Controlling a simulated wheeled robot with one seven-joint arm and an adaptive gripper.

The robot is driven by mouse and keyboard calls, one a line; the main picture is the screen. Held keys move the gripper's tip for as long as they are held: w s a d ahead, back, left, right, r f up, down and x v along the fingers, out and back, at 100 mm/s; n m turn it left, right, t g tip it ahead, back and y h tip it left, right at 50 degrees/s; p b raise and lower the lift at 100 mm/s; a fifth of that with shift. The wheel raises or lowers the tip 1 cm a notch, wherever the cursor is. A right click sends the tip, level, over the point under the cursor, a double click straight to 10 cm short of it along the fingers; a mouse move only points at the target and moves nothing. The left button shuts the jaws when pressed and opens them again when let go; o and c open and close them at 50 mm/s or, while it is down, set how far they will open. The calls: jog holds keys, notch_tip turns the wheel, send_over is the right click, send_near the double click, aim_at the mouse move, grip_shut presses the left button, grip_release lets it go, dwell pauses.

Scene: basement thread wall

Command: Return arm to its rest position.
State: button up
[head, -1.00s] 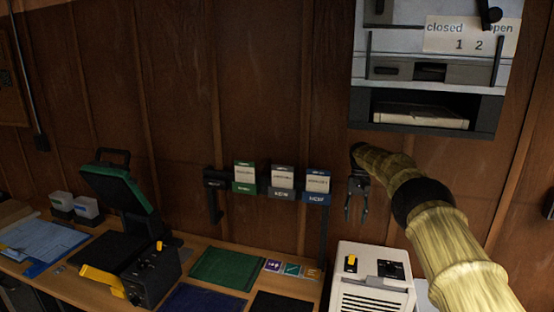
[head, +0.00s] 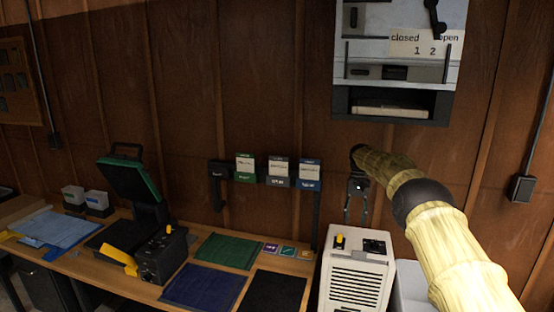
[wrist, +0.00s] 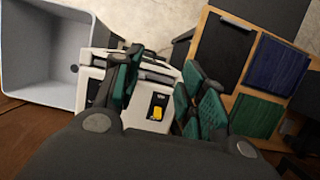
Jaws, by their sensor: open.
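My gripper (head: 357,199) hangs pointing down at the end of my yellow-sleeved arm, right of the small boxes on the wall and above the white machine. Its two fingers are apart with nothing between them. In the wrist view my gripper (wrist: 160,85) shows green-padded fingers spread wide, with the white machine (wrist: 160,104) seen below and between them.
The white machine (head: 356,278) stands right of the wooden bench, beside a pale open bin (wrist: 35,50). Cloth mats, including a green one (head: 229,251), lie on the bench. A metal wall cabinet (head: 403,24) marked closed and open hangs above my arm.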

jog(key=s+a+f+n+b, duration=0.1)
jog(key=s+a+f+b, duration=0.15)
jog(key=f, duration=1.15)
jog(key=s+a+f+b, duration=0.1)
jog(key=s+a+f, duration=0.25)
jog(key=f, duration=1.15)
jog(key=s+a+f+n+t+b, duration=0.15)
jog(key=s+f+b, duration=0.25)
jog(key=s+f, duration=1.3)
jog(key=s+f+b, duration=0.2)
jog(key=s+f, duration=0.3)
jog(key=s, duration=0.7)
jog(key=s+f+b, duration=0.2)
jog(key=s+f, duration=0.3)
jog(key=s, duration=0.7)
jog(key=s+r+t+b, duration=0.1)
jog(key=s+r, duration=0.1)
jog(key=s, duration=0.8)
jog(key=s+d+r+t+h+b, duration=0.1)
jog(key=s+r, duration=0.2)
jog(key=s, duration=0.7)
jog(key=shift+s+d+r+b, duration=0.15)
jog(key=shift+s+d+b, duration=0.15)
jog(key=shift+b, duration=0.05)
